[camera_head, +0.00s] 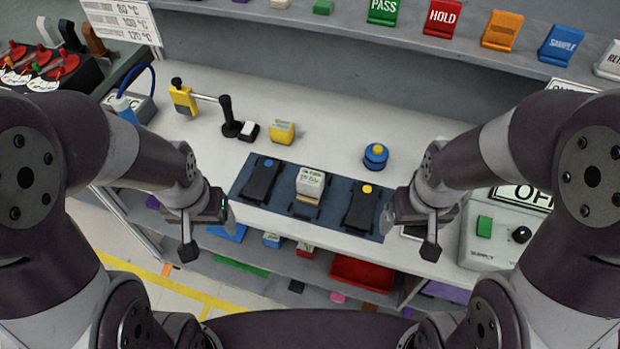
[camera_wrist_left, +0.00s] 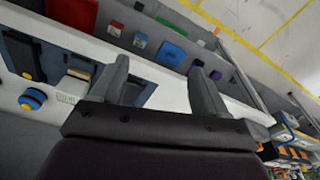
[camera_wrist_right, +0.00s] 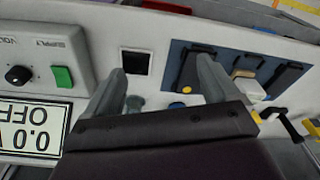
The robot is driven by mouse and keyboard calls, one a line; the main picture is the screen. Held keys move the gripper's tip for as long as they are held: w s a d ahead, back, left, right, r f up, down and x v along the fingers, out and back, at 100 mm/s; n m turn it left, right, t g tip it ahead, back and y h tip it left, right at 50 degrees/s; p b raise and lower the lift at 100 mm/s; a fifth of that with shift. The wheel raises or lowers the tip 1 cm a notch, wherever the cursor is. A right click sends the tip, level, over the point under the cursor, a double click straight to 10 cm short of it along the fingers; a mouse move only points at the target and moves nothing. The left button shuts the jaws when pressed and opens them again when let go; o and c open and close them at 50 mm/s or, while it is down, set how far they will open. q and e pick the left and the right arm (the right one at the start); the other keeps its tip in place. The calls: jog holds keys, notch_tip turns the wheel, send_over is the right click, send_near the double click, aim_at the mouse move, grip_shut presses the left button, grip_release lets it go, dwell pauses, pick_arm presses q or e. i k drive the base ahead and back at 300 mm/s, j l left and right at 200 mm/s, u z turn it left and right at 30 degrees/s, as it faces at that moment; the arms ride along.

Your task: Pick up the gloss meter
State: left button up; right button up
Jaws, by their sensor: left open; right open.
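No readable label names the gloss meter, so I cannot tell for sure which thing it is. A small yellow block with a pale top (camera_head: 281,132) sits on the pale bench behind the dark blue mat (camera_head: 237,188). A whitish block with small print (camera_head: 310,182) stands on the mat between two black modules (camera_head: 262,180) (camera_head: 360,207). My left gripper (camera_head: 210,228) is open and empty left of the mat near the bench's front edge; its fingers show in the left wrist view (camera_wrist_left: 158,66). My right gripper (camera_head: 410,235) is open and empty right of the mat; its fingers show in the right wrist view (camera_wrist_right: 160,68).
A yellow device (camera_head: 183,99) and black upright handle (camera_head: 228,115) are at back left. A supply box (camera_head: 491,236) is at right. A lower shelf holds a red bin (camera_head: 361,272).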

aim_at(309, 182)
jog(key=j+z, duration=0.2)
jog(key=z, duration=0.2)
jog(key=j+z, duration=0.15)
jog(key=z, duration=0.3)
jog(key=j+z, duration=0.15)
jog(key=z, duration=0.25)
jog(key=k+j+z, duration=0.1)
jog(key=z, duration=0.3)
